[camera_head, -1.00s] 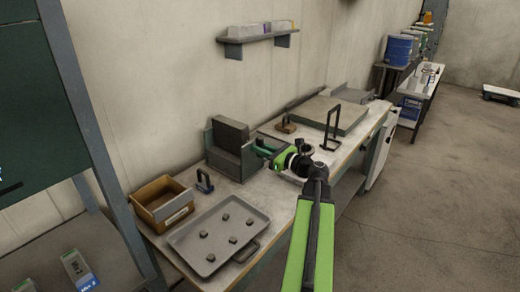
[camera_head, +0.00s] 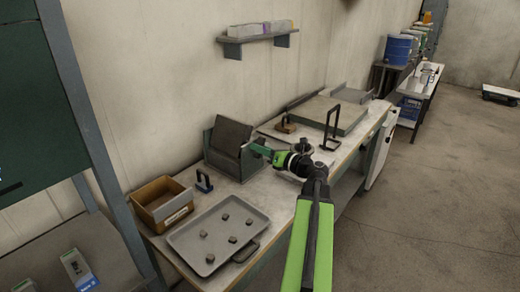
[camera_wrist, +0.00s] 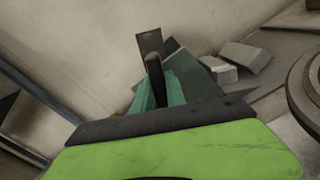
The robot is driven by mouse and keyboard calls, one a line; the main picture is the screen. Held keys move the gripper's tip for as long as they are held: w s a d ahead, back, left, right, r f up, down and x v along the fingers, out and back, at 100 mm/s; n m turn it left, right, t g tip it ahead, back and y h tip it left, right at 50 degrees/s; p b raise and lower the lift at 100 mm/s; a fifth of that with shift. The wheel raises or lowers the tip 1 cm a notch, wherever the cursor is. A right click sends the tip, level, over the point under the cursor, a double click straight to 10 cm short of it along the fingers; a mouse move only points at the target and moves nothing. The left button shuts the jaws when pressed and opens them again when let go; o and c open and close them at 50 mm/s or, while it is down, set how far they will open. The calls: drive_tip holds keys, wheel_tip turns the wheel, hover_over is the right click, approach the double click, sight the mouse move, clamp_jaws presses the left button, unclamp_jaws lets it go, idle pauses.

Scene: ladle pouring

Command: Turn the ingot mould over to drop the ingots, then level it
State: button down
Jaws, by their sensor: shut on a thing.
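The ingot mould (camera_head: 231,136) is a dark grey slab-like body, tilted between the upright grey plates of its stand (camera_head: 222,163) on the bench. My gripper (camera_head: 259,149) is at its right side. In the wrist view, the green fingers of my gripper (camera_wrist: 158,92) are shut around a dark handle (camera_wrist: 154,66). A dark flat part (camera_wrist: 150,42) shows beyond it. Pale grey blocks (camera_wrist: 246,56) lie to the right in the wrist view; I cannot tell whether they are ingots. The mould's cavities are hidden.
A grey tray (camera_head: 186,242) with several small dark lumps lies at the front of the bench. A brown bin (camera_head: 150,205) and a small dark clamp-like piece (camera_head: 204,181) stand near it. A tall black handle (camera_head: 331,125) rises behind my arm. A wall shelf (camera_head: 257,40) hangs above.

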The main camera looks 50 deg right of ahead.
drive_tip(key=shift+m, duration=1.2)
drive_tip(key=c, duration=1.4)
unclamp_jaws()
drive_tip(key=shift+o, duration=0.2)
